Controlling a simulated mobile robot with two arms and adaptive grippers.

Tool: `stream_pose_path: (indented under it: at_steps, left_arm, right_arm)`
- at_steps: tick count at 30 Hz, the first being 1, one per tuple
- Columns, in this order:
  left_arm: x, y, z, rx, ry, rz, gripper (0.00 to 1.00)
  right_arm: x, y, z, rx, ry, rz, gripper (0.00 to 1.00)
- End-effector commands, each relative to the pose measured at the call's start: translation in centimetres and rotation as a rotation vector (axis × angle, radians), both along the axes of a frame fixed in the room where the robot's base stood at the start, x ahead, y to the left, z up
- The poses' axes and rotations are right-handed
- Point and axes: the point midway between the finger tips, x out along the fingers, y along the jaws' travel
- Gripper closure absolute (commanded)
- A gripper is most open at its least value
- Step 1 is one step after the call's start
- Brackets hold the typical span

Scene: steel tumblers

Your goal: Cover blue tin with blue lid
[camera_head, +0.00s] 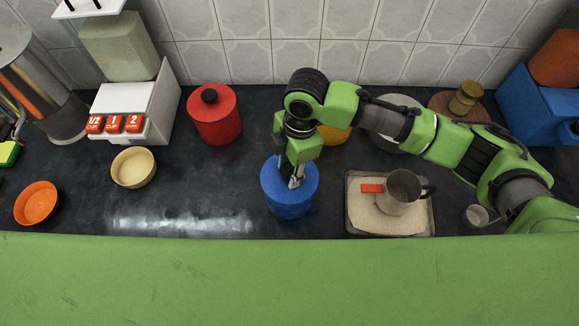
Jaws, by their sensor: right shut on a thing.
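The blue tin (288,210) stands upright on the dark counter near the middle of the head view. The blue lid (273,180) is at the tin's top and hides its opening. I cannot tell whether the lid is fully seated or slightly above the rim. My right gripper (294,182) points down from above, shut on the blue lid near its middle. The fingers hide the part that they hold. My left gripper is not in view.
A red tin (216,126) with a black knob stands at the back left. A yellow object (334,134) is partly hidden behind my right arm. A tray (432,212) with a steel mug (402,190) lies to the right. Cream (133,180) and orange (37,215) bowls are left.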

Motion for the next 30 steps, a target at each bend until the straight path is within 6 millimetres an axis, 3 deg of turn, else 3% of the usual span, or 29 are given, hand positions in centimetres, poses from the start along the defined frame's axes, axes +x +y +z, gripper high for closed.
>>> stream_pose_path:
  at_steps: [5, 6, 8, 20, 23, 30]
  left_arm:
    - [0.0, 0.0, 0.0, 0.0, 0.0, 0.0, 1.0]
    - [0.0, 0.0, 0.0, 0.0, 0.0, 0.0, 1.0]
    - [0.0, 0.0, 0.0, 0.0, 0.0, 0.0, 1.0]
    - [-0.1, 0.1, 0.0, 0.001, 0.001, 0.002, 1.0]
    - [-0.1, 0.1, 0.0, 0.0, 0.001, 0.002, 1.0]
    - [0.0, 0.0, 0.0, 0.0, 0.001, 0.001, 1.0]
  right_arm:
    - [0.0, 0.0, 0.0, 0.0, 0.0, 0.0, 0.91]
    - [0.0, 0.0, 0.0, 0.0, 0.0, 0.0, 0.61]
    - [0.0, 0.0, 0.0, 0.0, 0.0, 0.001, 0.49]
    - [0.1, 0.0, 0.4, 0.0, -0.001, 0.001, 0.49]
    - [0.2, -0.1, 1.6, 0.001, -0.003, 0.001, 0.49]
    - [0.5, -0.7, 6.6, 0.001, -0.005, 0.002, 0.49]
